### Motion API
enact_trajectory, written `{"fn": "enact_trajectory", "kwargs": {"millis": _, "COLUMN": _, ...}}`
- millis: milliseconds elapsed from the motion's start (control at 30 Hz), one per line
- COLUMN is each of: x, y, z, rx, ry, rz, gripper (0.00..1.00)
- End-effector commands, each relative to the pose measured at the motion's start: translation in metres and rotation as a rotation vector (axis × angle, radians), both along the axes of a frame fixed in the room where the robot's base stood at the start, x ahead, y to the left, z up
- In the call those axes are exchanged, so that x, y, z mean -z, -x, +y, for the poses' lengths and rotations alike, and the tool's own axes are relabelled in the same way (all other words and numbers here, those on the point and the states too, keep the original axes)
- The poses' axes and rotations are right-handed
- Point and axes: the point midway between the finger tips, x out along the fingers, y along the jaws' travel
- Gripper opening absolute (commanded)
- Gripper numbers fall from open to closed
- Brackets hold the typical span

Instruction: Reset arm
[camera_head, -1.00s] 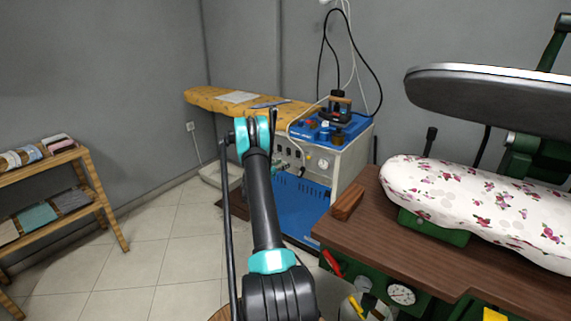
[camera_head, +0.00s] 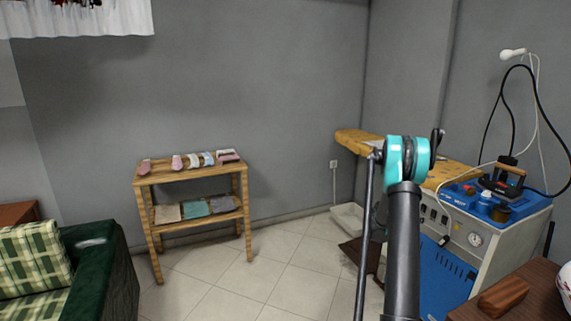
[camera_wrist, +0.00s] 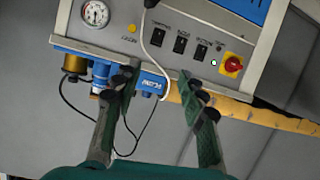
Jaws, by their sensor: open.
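My arm reaches up from the bottom right of the head view, with a teal joint (camera_head: 408,160) in front of the ironing station. My gripper (camera_wrist: 158,80) shows in the wrist view with its two fingers spread apart and nothing between them. Beyond the fingers is the front panel (camera_wrist: 170,35) of the ironing station, with a gauge (camera_wrist: 95,13), a red and yellow knob (camera_wrist: 233,64) and several black switches. In the head view my gripper is mostly hidden behind my arm.
The ironing station (camera_head: 480,265), with an iron (camera_head: 504,180) on top, stands at right. A yellow ironing board (camera_head: 445,177) is behind it. A wooden shelf (camera_head: 192,177) holds folded cloths. A green armchair (camera_head: 100,270) is at lower left. Tiled floor (camera_head: 285,275) lies clear between.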

Motion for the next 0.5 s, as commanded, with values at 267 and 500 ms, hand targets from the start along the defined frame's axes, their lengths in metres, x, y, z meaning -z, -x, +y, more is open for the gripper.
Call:
{"fn": "enact_trajectory", "kwargs": {"millis": 267, "x": -0.045, "y": 0.058, "z": 0.077, "rx": -0.106, "ry": -0.131, "rz": 0.161, "gripper": 0.41}}
{"fn": "enact_trajectory", "kwargs": {"millis": 500, "x": -0.066, "y": 0.124, "z": 0.147, "rx": -0.233, "ry": -0.239, "rz": 0.3, "gripper": 0.41}}
